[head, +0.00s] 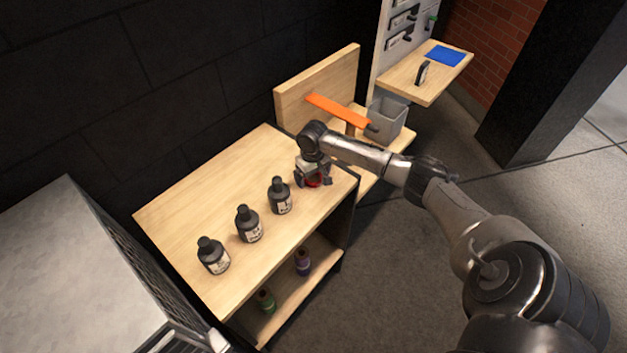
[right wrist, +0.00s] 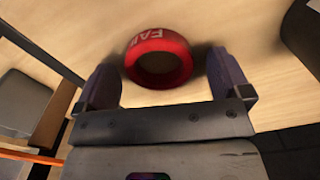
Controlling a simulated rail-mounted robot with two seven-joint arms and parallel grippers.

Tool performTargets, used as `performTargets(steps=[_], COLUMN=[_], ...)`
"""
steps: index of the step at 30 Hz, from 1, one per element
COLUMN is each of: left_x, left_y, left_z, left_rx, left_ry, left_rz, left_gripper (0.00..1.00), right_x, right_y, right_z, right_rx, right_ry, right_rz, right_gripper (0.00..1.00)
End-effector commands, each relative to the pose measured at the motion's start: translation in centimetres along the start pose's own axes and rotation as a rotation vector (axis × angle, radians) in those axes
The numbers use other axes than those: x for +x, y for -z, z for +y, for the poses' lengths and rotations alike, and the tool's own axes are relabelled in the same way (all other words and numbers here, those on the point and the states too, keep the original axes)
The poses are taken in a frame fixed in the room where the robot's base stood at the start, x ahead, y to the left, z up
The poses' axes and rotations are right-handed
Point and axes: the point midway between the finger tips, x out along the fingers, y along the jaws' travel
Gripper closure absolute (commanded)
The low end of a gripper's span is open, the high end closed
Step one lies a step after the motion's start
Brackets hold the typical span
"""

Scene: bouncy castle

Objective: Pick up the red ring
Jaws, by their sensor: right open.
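The red ring (head: 314,181) lies on the wooden table top (head: 187,213), near its right end, partly hidden by my right gripper in the head view. In the right wrist view the red ring (right wrist: 158,58) shows white lettering on its outer side and sits between the two fingers. My right gripper (head: 313,180) points down over the ring, its fingers apart on either side. In the right wrist view the right gripper (right wrist: 165,82) shows a gap between each finger and the ring. My left gripper is not in view.
Several dark bottles stand in a row on the table, the nearest to the ring being one bottle (head: 280,196). An orange bar (head: 338,110) and a grey bin (head: 387,119) stand behind. A lower shelf holds spools (head: 303,262). A grey box (head: 70,270) is at left.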

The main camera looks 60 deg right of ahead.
Motion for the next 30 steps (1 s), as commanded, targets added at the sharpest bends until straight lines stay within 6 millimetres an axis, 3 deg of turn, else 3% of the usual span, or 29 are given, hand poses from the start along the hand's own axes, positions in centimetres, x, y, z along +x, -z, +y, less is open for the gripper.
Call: performTargets(steps=[7, 23, 30], left_x=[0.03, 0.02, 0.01], left_y=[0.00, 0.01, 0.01], left_z=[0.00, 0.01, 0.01], left_rx=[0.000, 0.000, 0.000], left_ry=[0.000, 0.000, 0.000], left_rz=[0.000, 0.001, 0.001], left_gripper=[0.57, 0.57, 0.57], right_x=[0.22, 0.19, 0.15], right_y=[0.03, 0.04, 0.04], right_z=[0.02, 0.02, 0.02], right_rx=[0.000, 0.000, 0.000], right_ry=[0.000, 0.000, 0.000], right_rz=[0.002, 0.002, 0.002], right_gripper=[0.04, 0.55, 0.58])
